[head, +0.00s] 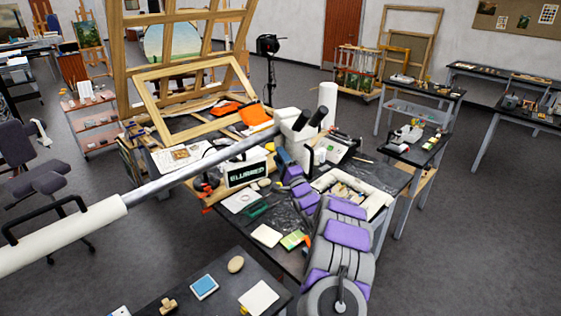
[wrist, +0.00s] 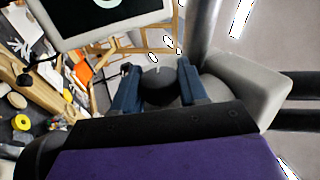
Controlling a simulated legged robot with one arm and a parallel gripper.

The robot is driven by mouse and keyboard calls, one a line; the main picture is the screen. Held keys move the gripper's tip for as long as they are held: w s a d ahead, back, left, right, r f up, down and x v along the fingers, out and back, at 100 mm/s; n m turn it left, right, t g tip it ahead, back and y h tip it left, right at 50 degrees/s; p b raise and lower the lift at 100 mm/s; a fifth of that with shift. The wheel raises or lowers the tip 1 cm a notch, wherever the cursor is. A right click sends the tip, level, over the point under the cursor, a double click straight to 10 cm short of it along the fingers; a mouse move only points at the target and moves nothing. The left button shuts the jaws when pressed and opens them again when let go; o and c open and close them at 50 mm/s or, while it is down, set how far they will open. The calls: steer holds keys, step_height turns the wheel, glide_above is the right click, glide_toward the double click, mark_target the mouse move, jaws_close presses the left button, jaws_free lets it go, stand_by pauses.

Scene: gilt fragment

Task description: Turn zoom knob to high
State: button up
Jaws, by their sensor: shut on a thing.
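A white microscope head (head: 295,126) with black eyepieces hangs at the end of a long grey boom over the table. A small screen (head: 247,173) below the boom reads "BLURRED". My gripper (head: 281,160) is at the microscope's lower left side, with its blue fingers partly hidden by my arm in the head view. In the wrist view, my gripper (wrist: 160,86) has one finger on each side of a dark round knob (wrist: 159,88) and is shut on it. A light mark shows on the knob's top. The knob's setting cannot be read.
The black worktable (head: 285,222) is crowded with papers, tools and a white tray (head: 377,203). A wooden easel (head: 180,85) stands behind it. A dark front table (head: 225,265) holds a blue pad and small items. Open floor lies at the right.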

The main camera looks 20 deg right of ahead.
steer(key=shift+a+f, duration=0.1)
steer(key=shift+f, duration=0.2)
steer(key=o, duration=1)
steer(key=shift+f, duration=0.1)
steer(key=shift+w+f, duration=0.1)
steer(key=shift+f, duration=0.1)
steer(key=shift+d+f, duration=0.2)
steer(key=r+b+v, duration=0.1)
steer(key=v, duration=1.6)
steer(key=shift+s+r+b, duration=0.25)
steer(key=shift+s+b, duration=0.1)
steer(key=shift+w+a, duration=0.1)
